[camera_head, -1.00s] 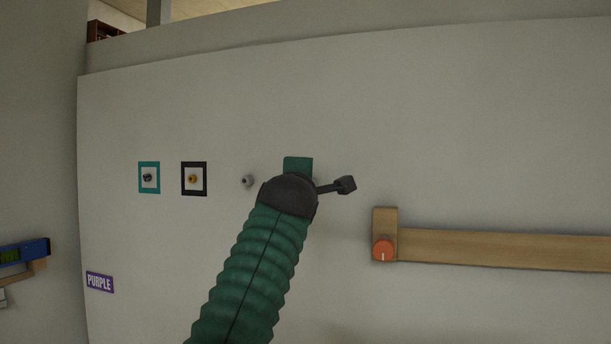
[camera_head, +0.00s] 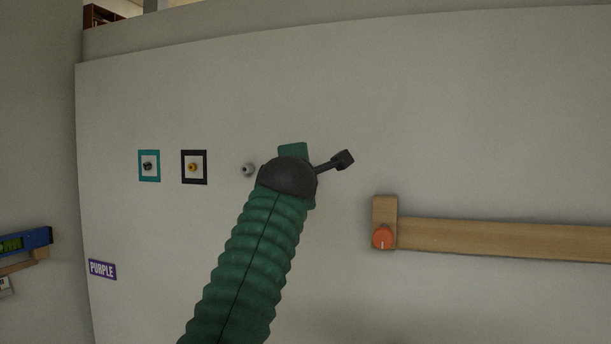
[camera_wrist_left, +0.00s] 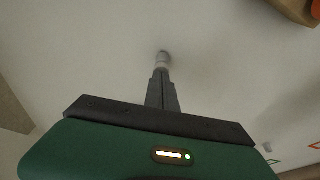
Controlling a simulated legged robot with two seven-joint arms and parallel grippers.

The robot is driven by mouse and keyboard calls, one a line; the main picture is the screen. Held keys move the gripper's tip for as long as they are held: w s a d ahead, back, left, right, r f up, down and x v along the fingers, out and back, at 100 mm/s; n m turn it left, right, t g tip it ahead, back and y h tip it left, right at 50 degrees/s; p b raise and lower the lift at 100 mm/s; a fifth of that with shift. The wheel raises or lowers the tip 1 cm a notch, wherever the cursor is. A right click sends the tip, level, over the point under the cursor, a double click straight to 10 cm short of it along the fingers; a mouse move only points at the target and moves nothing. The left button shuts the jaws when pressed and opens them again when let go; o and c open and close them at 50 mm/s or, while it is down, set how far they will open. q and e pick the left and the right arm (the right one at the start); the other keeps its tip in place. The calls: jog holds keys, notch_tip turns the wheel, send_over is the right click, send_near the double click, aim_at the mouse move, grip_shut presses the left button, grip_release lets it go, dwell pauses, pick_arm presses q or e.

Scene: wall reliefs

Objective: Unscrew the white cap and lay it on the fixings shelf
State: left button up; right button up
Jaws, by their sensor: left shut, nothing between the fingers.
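A pale white-grey cap-like piece (camera_wrist_left: 164,58) stands out from the wall in the left wrist view. My left gripper (camera_wrist_left: 161,76) is shut and empty, its fingers pointing at that piece. Its tips overlap the near end of the piece in the picture; I cannot tell whether they touch. In the head view my left gripper's green body (camera_head: 293,151) shows behind my dark wrist, which hides the fingers and that piece. I cannot tell which surface is the fixings shelf. My right gripper is in neither view.
A grey knob (camera_head: 248,169) sticks out left of my wrist. Farther left are a black-framed yellow fitting (camera_head: 194,167) and a teal-framed dark one (camera_head: 149,166). A wooden rail (camera_head: 480,237) with an orange dial (camera_head: 383,237) is at right. A purple sign (camera_head: 102,269) is lower left.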

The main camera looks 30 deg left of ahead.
pick_arm(q)
jog(key=m+t+h+b, duration=0.1)
jog(key=m, duration=0.6)
jog(key=m+t+h+b, duration=0.1)
jog(key=m+t, duration=0.1)
jog(key=m, duration=0.6)
jog(key=m+t+h+b, duration=0.1)
jog(key=m, duration=0.7)
jog(key=shift+w+a+f+t+h+b, duration=0.1)
jog(key=shift+w+f+t+h+b, duration=0.15)
jog(key=shift+w+t+h+b, duration=0.1)
jog(key=shift+s, duration=0.1)
grip_shut()
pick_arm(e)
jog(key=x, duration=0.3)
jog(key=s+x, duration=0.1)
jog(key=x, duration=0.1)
